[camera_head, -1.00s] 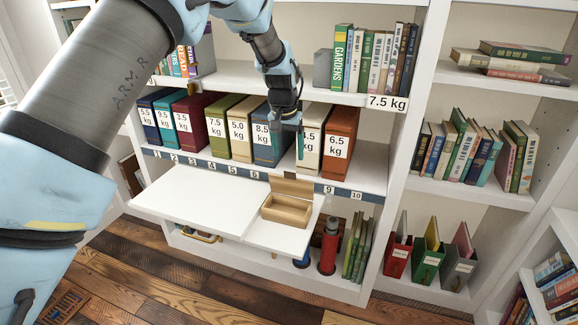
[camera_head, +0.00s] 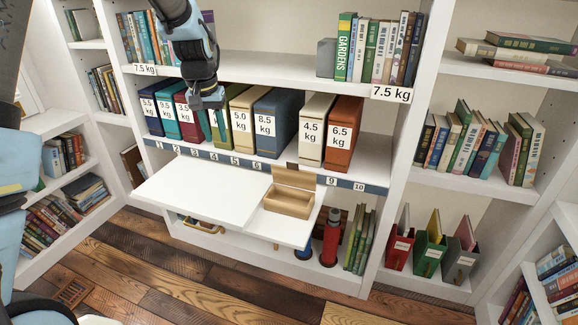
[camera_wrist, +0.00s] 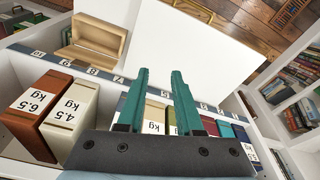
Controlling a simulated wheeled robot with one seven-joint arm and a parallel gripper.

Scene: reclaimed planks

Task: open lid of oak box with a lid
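The oak box (camera_head: 288,203) sits on the right part of the white pull-out board. Its lid (camera_head: 294,177) stands raised at the back edge, and the hollow inside shows. In the wrist view the box (camera_wrist: 98,38) is at the upper left, also with its lid (camera_wrist: 88,58) swung away from the opening. My gripper (camera_head: 213,122) is up and to the left of the box, in front of the binders, well apart from the box. In the wrist view its two teal fingers (camera_wrist: 160,72) are apart with nothing between them.
Weight-labelled binders (camera_head: 276,122) stand in a row on the shelf behind the white board (camera_head: 205,190). The board's left part is bare. A loaded bookshelf (camera_head: 365,55) is above. A red cylinder (camera_head: 331,238) stands below the board.

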